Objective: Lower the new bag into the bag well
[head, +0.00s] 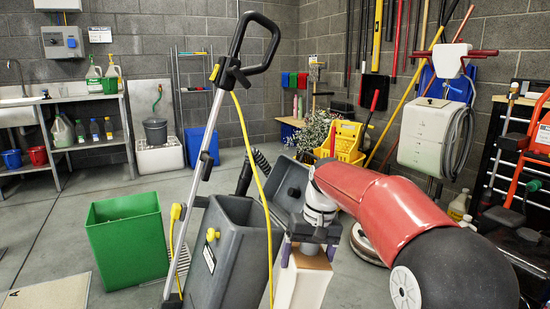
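My gripper (308,250) is at the end of my red arm and points down, with purple fingertips on both sides of the top of a pale, box-shaped bag (304,284). It appears shut on this bag, which hangs upright; its lower end is cut off by the picture edge. The grey upright machine (232,262) stands left of the bag, its top open. The opening, seemingly the bag well (240,209), shows a dark inside; its floor is hidden. A grey lid (289,187) stands open behind it. The bag is right of the opening, not inside.
The machine's tall handle (207,135) and yellow cord (254,165) rise beside the opening. A green bin (127,240) stands left. A yellow mop bucket (345,140) and plant (312,131) are behind. Floor at the left is mostly clear.

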